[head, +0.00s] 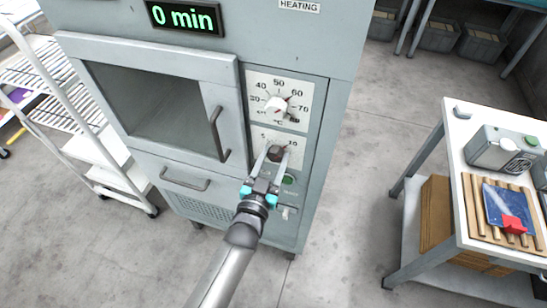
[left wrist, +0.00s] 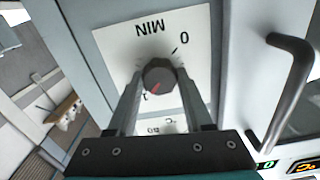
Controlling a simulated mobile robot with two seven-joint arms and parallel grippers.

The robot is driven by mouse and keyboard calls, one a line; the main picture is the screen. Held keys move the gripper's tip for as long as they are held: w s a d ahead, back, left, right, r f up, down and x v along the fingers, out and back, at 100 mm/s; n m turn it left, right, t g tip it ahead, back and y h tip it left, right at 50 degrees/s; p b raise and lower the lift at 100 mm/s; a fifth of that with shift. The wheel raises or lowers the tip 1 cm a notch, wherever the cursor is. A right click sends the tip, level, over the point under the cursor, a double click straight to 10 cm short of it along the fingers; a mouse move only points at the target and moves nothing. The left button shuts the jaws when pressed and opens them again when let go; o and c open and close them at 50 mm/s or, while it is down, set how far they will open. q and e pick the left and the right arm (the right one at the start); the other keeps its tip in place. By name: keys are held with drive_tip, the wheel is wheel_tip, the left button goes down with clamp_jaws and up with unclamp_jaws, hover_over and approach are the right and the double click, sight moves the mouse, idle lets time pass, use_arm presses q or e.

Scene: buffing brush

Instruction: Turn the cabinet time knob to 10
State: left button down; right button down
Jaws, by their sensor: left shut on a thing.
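The cabinet (head: 330,60) is a grey heating unit with a display (head: 185,18) reading "0 min". Its time knob (head: 277,153) is dark and sits on the lower white dial plate, where a 5 and a 10 show. In the left wrist view the time knob (left wrist: 159,72) appears with a red pointer mark, and "MIN" and a 0 are upside down on the plate. My left gripper (head: 275,158) is shut on the time knob, one finger on each side. The fingers hide part of the dial. My right gripper is not in view.
The door handle (head: 219,133) stands out left of the dials. A green button (head: 288,180) is below. A wire rack (head: 65,90) stands left, a worktable (head: 455,130) right. The floor between is clear.

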use_arm(q)
drive_tip(key=shift+c, duration=1.5)
unclamp_jaws()
drive_tip(key=v, duration=1.5)
drive_tip(key=s+a+f+g+y+b, duration=0.1)
drive_tip(key=s+a+f+g+b, duration=0.15)
drive_tip(key=f, duration=0.85)
drive_tip(key=s+a+f+g+y+b, duration=0.1)
drive_tip(key=s+f+g+b, duration=0.25)
drive_tip(key=f, duration=0.65)
drive_tip(key=s+a+f+g+y+b, duration=0.1)
drive_tip(key=s+a+f+g+b, duration=0.15)
drive_tip(key=f, duration=0.85)
drive_tip(key=s+a+f+n+g+y+b, duration=0.1)
drive_tip(key=s+a+f+g+b, duration=0.2)
drive_tip(key=s+f, duration=0.6)
drive_tip(key=s+a+f+n+g+y+b, duration=0.1)
drive_tip(key=s+a+f+g+b, duration=0.3)
drive_tip(key=s+f, duration=0.5)
drive_tip(key=shift+s+a+f+g+y, duration=0.3)
drive_tip(key=shift+s+a+f+g, duration=0.05)
drive_tip(key=shift+s+a, duration=0.4)
